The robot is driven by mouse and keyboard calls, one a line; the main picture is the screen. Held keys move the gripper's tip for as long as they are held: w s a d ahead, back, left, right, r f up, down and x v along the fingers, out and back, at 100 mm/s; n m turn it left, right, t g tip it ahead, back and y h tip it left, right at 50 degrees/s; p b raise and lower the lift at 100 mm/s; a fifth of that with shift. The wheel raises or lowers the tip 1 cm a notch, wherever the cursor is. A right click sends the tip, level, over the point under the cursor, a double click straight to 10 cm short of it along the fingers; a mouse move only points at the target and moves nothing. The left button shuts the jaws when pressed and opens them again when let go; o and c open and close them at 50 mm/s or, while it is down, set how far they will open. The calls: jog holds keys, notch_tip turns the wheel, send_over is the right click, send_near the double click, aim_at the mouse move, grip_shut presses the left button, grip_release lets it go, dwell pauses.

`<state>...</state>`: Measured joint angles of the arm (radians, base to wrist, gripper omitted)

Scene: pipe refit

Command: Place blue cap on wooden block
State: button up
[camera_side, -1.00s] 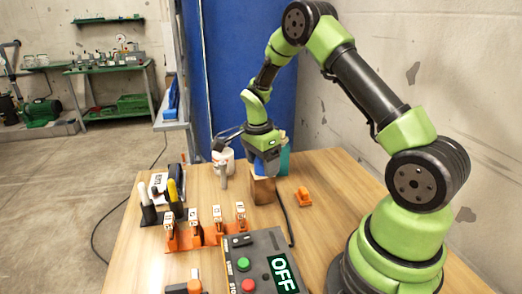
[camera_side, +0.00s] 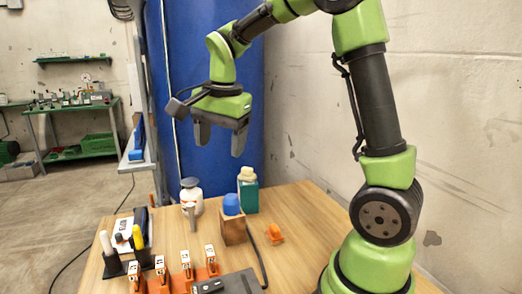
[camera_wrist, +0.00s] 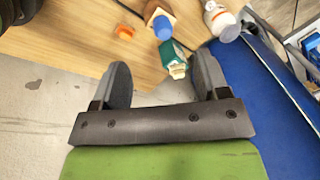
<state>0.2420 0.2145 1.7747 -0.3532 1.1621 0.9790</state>
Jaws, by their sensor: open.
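The blue cap (camera_side: 231,204) sits on top of the wooden block (camera_side: 233,231), which stands on the table. In the wrist view the blue cap (camera_wrist: 162,27) also shows on the wooden block (camera_wrist: 155,10). My gripper (camera_side: 219,147) is open and empty, raised well above the block and apart from it. In the wrist view its two fingers (camera_wrist: 162,80) are spread with nothing between them.
A green bottle (camera_side: 248,191) stands behind the block and a white bottle (camera_side: 191,195) to its left. An orange piece (camera_side: 274,234) lies to the right. Orange clamps (camera_side: 174,273), pens (camera_side: 122,250) and a control box (camera_side: 228,283) are in front.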

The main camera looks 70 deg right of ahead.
jog(key=s+a+r+n+t+y, duration=0.2)
jog(key=s+a+n+t, duration=0.3)
jog(key=s+a+n, duration=0.5)
jog(key=s+r+n, duration=0.1)
jog(key=s+n, duration=0.2)
jog(key=s, duration=0.1)
jog(key=shift+s+a+r+t+y, duration=0.25)
jog(key=shift+s+r+t+y, duration=0.05)
jog(key=shift+s+r+y, duration=0.1)
